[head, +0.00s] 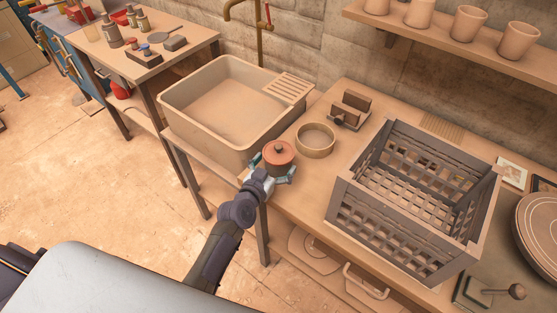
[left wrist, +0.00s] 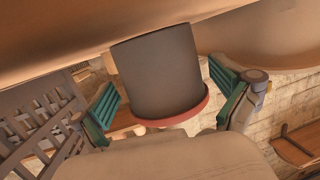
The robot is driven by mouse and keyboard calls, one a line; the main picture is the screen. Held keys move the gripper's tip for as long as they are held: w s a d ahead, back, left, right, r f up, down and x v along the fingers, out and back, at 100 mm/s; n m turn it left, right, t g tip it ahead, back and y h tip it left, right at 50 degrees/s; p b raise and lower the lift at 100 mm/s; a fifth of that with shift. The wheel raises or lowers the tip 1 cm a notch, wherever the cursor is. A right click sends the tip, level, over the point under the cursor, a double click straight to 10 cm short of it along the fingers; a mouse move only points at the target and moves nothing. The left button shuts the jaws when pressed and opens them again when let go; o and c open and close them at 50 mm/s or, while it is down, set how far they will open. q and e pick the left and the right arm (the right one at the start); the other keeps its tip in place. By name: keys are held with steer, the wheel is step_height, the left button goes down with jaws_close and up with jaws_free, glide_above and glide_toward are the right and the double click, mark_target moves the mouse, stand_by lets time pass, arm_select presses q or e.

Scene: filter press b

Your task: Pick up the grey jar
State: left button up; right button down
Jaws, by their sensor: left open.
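The grey jar (left wrist: 157,75) has a red lid (head: 279,152) with a small knob. It stands on the wooden bench, just right of the sink in the head view. In the left wrist view it appears upside down, with its grey body above the red rim. My left gripper (head: 273,169) is open at the jar, with its green finger pads on either side of it. In the left wrist view, the left pad looks close to the jar and a gap shows at the right pad. Whether either touches is unclear. My right gripper is not in view.
A pale ring-shaped dish (head: 315,140) stands right beside the jar. A large grey crate (head: 347,205) is further right on the bench. The sink (head: 177,119) is at the left. A small wooden block device (head: 350,110) is behind. A shelf with cups (head: 468,23) is above.

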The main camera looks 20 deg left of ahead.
arm_select(q)
steer(key=shift+x, duration=1.2)
steer(key=shift+a, duration=0.1)
steer(key=shift+s, duration=0.1)
steer(key=c, duration=1)
steer(key=shift+r, duration=0.1)
